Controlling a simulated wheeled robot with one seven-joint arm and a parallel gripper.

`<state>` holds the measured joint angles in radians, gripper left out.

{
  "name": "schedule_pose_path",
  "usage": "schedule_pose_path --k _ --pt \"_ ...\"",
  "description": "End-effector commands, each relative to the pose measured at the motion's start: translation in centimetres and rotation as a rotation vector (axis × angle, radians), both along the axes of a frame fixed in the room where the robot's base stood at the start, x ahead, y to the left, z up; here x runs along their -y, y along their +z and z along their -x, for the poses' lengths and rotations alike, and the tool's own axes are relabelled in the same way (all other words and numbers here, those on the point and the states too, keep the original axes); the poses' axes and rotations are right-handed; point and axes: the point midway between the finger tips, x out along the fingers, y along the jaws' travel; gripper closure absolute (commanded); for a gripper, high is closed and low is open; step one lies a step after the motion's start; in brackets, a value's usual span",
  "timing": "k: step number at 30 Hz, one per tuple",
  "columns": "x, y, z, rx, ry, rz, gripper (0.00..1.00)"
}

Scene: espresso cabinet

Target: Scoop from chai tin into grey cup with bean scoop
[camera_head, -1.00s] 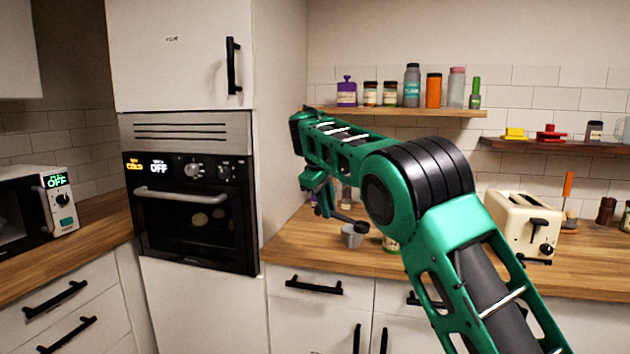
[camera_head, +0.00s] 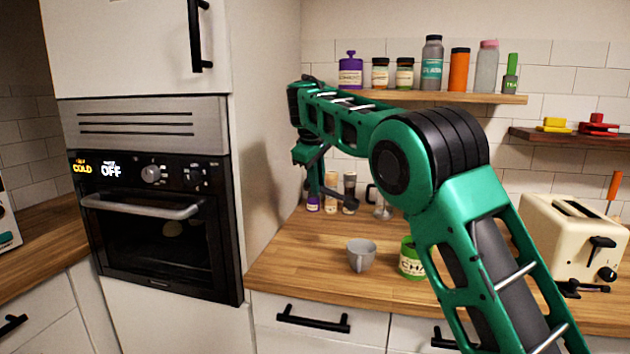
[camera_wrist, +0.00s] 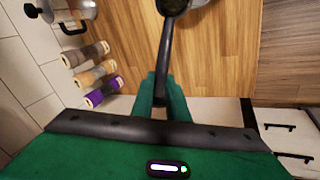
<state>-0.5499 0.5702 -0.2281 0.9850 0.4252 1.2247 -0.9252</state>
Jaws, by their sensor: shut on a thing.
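My gripper (camera_head: 316,187) points down above the counter at its back left; it also shows in the wrist view (camera_wrist: 162,90). It is shut on the dark handle of the bean scoop (camera_wrist: 165,50). The scoop's bowl is at the top edge of the wrist view, and its contents cannot be made out. The grey cup (camera_head: 360,256) stands upright on the counter, in front of and below my gripper in the head view. The green chai tin (camera_head: 409,262) stands just right of the cup, partly hidden by my arm.
Several small jars (camera_head: 331,198) stand at the counter's back left, behind my gripper. A cream toaster (camera_head: 565,240) is on the right. A shelf (camera_head: 430,97) with bottles hangs above. A tall oven cabinet (camera_head: 140,60) closes off the left. The wooden counter left of the cup is clear.

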Motion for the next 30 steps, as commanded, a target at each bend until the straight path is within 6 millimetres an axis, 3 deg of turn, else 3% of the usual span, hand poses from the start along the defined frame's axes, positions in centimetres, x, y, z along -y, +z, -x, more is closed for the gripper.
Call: schedule_pose_path --k 8,16,30 --pt "0.1 -0.7 0.1 0.015 -0.002 -0.023 1.0" --pt "0.4 -2.7 0.4 0.057 0.0 -0.075 1.0" --pt "0.2 -2.6 0.3 0.056 0.001 -0.071 1.0"
